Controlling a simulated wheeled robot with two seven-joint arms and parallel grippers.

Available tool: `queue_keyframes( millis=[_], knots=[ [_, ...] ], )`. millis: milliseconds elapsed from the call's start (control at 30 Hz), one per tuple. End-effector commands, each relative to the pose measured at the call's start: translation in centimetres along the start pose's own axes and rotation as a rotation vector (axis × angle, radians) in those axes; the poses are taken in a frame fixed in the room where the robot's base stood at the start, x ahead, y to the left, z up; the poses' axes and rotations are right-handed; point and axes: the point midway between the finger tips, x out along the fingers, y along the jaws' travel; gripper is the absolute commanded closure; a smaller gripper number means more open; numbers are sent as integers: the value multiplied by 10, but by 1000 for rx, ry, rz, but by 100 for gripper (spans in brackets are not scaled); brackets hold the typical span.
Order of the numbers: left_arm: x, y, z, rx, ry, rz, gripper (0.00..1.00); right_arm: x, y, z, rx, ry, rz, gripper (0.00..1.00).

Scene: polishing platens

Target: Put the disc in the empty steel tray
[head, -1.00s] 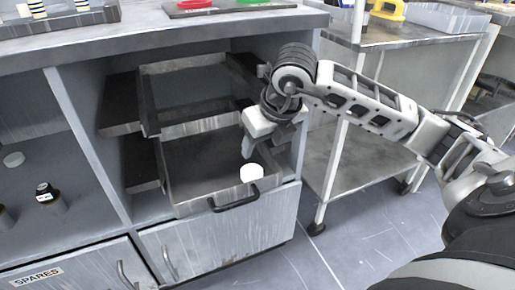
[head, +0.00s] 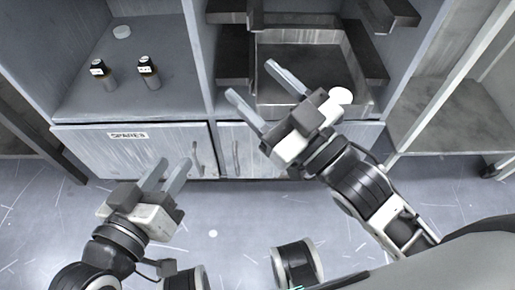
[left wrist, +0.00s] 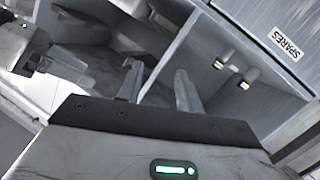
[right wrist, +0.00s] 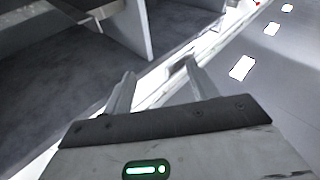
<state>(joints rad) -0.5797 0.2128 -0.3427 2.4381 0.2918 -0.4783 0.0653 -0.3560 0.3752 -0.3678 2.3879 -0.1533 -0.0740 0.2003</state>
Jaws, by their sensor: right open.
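A white disc (head: 340,95) shows at the front right of a grey steel tray (head: 274,98) in the right-hand bay of the cabinet. I cannot tell whether it lies flat on the tray floor or touches the front wall. My right gripper (head: 266,93) is open and empty in front of the tray, its fingers pointing up and left, its body hiding part of the tray front. My left gripper (head: 165,174) is open and empty, low before the cabinet doors. Both fingers also show in the left wrist view (left wrist: 157,85) and the right wrist view (right wrist: 160,80).
Dark rails (head: 365,52) flank the tray. A bench with a lower shelf (head: 450,115) is at the right. The floor in front is mostly clear.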

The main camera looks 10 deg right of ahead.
Motion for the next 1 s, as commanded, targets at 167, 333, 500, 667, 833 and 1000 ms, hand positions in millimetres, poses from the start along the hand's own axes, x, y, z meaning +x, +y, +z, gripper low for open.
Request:
queue_keyframes(
  millis=[167,333,500,667,833,1000],
  knots=[
    [0,1,-2,-2,5,1,64,-38,-29,66,394,-366,56,41],
    [0,1,-2,-1,5,1,64,-52,-48,80,512,-471,37,41],
    [0,1,-2,-1,5,1,64,-52,-48,80,515,-474,34,41],
    [-1,2,-7,10,-5,-3,64,-50,-46,74,510,-480,39,41],
    [-11,5,-36,29,-48,-55,64,-45,-33,46,478,-535,73,41],
    [-27,4,-69,65,-126,-139,64,-46,-16,14,423,-631,124,41]
  ],
)
